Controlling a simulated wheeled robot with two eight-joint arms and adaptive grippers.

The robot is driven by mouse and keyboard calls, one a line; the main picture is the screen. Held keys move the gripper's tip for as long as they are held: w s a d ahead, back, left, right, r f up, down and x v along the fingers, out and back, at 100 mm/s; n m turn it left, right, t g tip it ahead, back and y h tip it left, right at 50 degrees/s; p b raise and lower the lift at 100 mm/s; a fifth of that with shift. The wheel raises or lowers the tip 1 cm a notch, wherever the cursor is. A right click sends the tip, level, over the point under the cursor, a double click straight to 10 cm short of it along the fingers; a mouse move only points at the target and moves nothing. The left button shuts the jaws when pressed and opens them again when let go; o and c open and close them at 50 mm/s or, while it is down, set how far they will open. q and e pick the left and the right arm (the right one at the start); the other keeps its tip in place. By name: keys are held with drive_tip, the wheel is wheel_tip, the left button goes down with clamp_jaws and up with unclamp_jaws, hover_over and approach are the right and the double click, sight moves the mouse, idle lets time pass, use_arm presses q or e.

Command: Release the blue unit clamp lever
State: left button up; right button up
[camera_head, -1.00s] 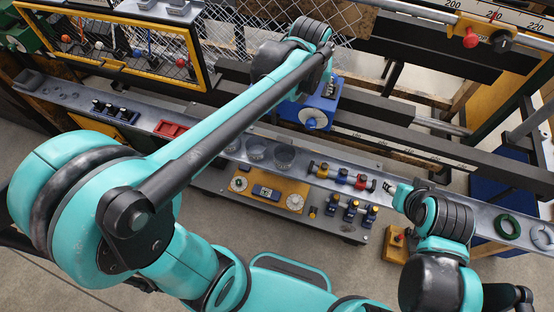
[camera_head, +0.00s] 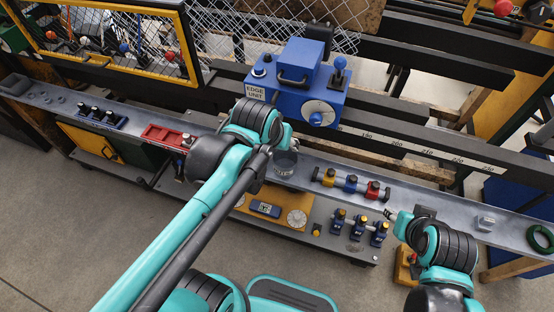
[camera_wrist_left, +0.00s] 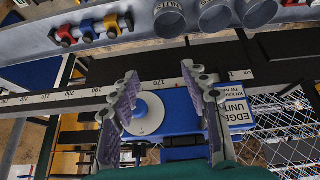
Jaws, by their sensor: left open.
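The blue edge unit (camera_head: 296,76) sits on the dark rail at the back, with a white dial on its front and a lever with a blue knob (camera_head: 340,63) standing up at its right. In the left wrist view the unit (camera_wrist_left: 180,112) and its dial show between and behind the fingers, while the lever cannot be made out. My left gripper (camera_wrist_left: 166,84) is open and empty; in the head view it (camera_head: 294,145) is in front of and below the unit, apart from it. My right gripper (camera_head: 389,213) is low at the right, near the shelf's front edge; its fingers are too small to read.
A grey shelf (camera_head: 235,157) runs in front of the rail, carrying a red tray (camera_head: 166,134), metal cups (camera_head: 285,162), coloured clamps (camera_head: 351,183) and a green ring (camera_head: 541,238). Chain-link mesh (camera_head: 240,28) hangs behind the unit at the left.

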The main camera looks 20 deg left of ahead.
use_arm(q)
drive_tip(key=shift+s+a+f+b, duration=0.15)
drive_tip(key=shift+s+f+b, duration=0.2)
drive_tip(key=shift+f, duration=0.25)
drive_tip(key=shift+s+a+f+b, duration=0.15)
drive_tip(key=shift+s+f+b, duration=0.15)
drive_tip(key=shift+f, duration=0.3)
